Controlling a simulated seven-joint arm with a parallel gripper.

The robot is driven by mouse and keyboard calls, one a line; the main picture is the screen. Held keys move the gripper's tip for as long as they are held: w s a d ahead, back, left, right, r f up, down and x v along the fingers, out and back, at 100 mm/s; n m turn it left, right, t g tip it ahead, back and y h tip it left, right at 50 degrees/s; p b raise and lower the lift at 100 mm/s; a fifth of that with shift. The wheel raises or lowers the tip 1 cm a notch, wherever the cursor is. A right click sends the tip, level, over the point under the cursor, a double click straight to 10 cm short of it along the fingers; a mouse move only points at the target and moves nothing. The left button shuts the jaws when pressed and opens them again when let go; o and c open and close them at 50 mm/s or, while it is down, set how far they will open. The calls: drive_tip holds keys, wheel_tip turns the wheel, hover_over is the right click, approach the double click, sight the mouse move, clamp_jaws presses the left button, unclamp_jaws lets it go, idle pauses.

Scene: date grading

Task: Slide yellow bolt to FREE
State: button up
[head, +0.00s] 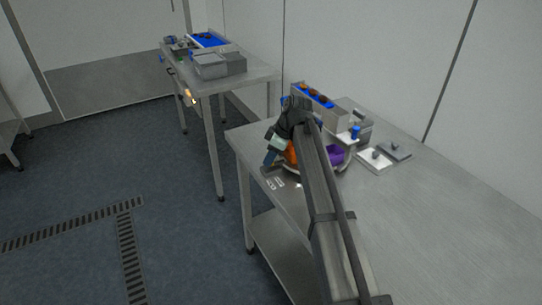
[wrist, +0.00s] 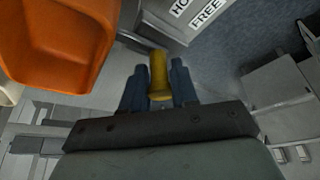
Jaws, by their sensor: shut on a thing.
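The yellow bolt (wrist: 158,77) stands between the two blue fingers of my gripper (wrist: 158,85) in the wrist view. My gripper is shut on it. A plate with the labels HOLD, partly cut off, and FREE (wrist: 207,14) lies just beyond the bolt at the top of the wrist view. In the head view my gripper (head: 269,158) is low at the left edge of the near steel table (head: 400,200). The bolt is hidden there. Two small white labels (head: 275,183) show beside the gripper. Which label the bolt is at, I cannot tell.
An orange bowl (wrist: 60,40) is close to my gripper at the left of the wrist view. A purple bowl (head: 336,155), a blue-topped box with dark items (head: 312,94) and small weights on a white plate (head: 376,160) stand on the table. The table's right part is clear.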

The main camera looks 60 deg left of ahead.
clamp_jaws()
drive_tip(key=shift+s+d+f, duration=0.1)
drive_tip(key=shift+s, duration=1.65)
drive_tip(key=o, duration=0.6)
unclamp_jaws()
drive_tip(key=shift+w+r, duration=0.2)
drive_tip(key=shift+r, duration=0.35)
drive_tip(key=v, duration=1.2)
drive_tip(key=shift+d+r, duration=0.15)
drive_tip(key=shift+r, duration=0.2)
